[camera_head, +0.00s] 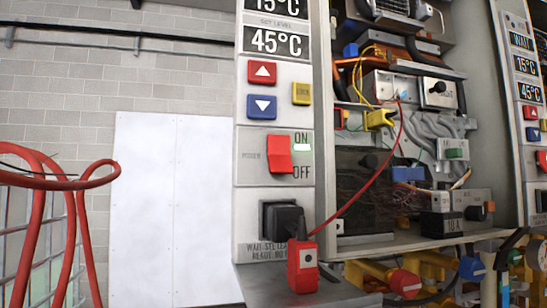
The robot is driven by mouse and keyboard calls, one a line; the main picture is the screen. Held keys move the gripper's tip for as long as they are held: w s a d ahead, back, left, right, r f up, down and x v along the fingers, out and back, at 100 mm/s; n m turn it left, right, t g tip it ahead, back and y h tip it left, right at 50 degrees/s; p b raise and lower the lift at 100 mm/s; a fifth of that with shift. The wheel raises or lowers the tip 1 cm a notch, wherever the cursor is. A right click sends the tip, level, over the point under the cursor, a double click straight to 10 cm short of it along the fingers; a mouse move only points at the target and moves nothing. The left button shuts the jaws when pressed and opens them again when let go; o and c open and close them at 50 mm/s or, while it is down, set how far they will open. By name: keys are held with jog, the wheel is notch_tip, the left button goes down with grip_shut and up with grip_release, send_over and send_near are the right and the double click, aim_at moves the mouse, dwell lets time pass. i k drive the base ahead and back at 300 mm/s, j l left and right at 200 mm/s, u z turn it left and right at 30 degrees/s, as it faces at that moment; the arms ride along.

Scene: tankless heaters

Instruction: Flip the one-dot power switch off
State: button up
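A red power switch (280,153) sits on the grey front panel (248,170) of the near heater, between the ON label above and the OFF label below. A pale, bright indicator (302,147) shows just under the ON label. I cannot tell for sure from its shape which way the rocker is pressed. A red block (303,267) with a small white label bearing a dark mark stands below the panel; a red wire runs up from it into the open heater. My gripper is not in view.
Red and blue arrow buttons (262,90) and a yellow button (302,93) sit above the switch. A black socket (283,220) is below it. Another heater panel (528,90) stands at right. Red hoses (40,210) loop at left. The space before the switch looks clear.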

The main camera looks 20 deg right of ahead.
aim_at(278, 155)
jog(key=j+u, duration=0.45)
jog(key=j, duration=1.55)
